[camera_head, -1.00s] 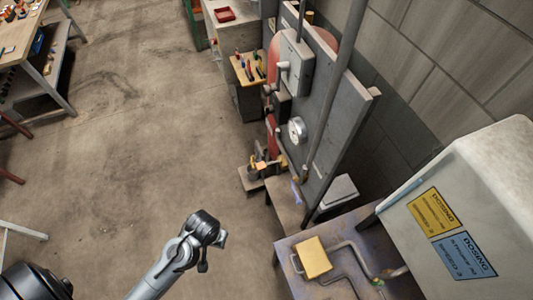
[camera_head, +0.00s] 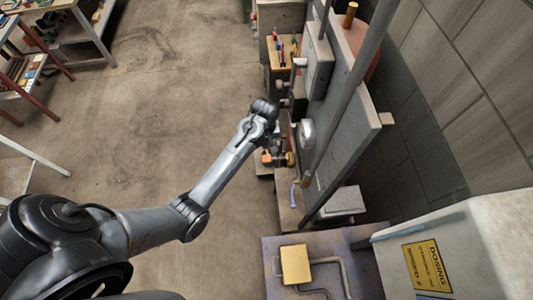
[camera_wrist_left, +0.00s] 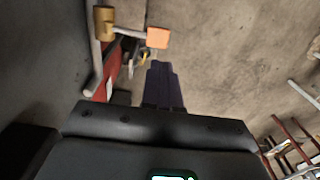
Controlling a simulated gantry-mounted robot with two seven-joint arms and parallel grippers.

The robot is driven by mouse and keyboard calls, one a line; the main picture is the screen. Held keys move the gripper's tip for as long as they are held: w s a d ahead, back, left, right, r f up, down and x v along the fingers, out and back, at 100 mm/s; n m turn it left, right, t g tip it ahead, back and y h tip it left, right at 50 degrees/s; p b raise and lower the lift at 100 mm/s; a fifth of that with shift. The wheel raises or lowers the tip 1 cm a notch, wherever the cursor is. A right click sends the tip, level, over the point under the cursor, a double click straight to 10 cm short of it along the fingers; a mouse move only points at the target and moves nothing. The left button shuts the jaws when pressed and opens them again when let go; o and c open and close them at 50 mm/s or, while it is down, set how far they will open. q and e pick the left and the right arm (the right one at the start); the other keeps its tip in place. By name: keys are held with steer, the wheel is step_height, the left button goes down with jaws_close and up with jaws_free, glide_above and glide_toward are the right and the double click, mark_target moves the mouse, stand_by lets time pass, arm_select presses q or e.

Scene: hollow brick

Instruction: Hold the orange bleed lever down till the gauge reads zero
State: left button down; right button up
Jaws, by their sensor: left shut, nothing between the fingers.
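The orange bleed lever (camera_head: 267,158) sits on a brass fitting low on the near side of the grey panel. In the left wrist view the lever's orange pad (camera_wrist_left: 158,38) shows beside the brass valve (camera_wrist_left: 104,22). My left gripper (camera_head: 268,142) is shut and empty, close to the lever in the head view. In the wrist view its dark fingers (camera_wrist_left: 158,68) point toward the pad, with a visible gap in the picture. The round gauge (camera_head: 307,133) is on the panel; its reading is too small to tell. My right gripper is not in view.
The grey panel (camera_head: 345,130) and a long pipe (camera_head: 352,90) stand right of the lever. A bench with a yellow block (camera_head: 295,265) is nearer. A dosing cabinet (camera_head: 480,240) is at right. Open floor (camera_head: 140,130) lies left.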

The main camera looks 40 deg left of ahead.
mark_target(266, 158)
arm_select(q)
steer(key=shift+w, duration=0.1)
stand_by(0.3)
step_height(266, 158, down, 10)
steer(key=shift+r+p, duration=0.1)
steer(key=shift+p, duration=0.4)
stand_by(0.3)
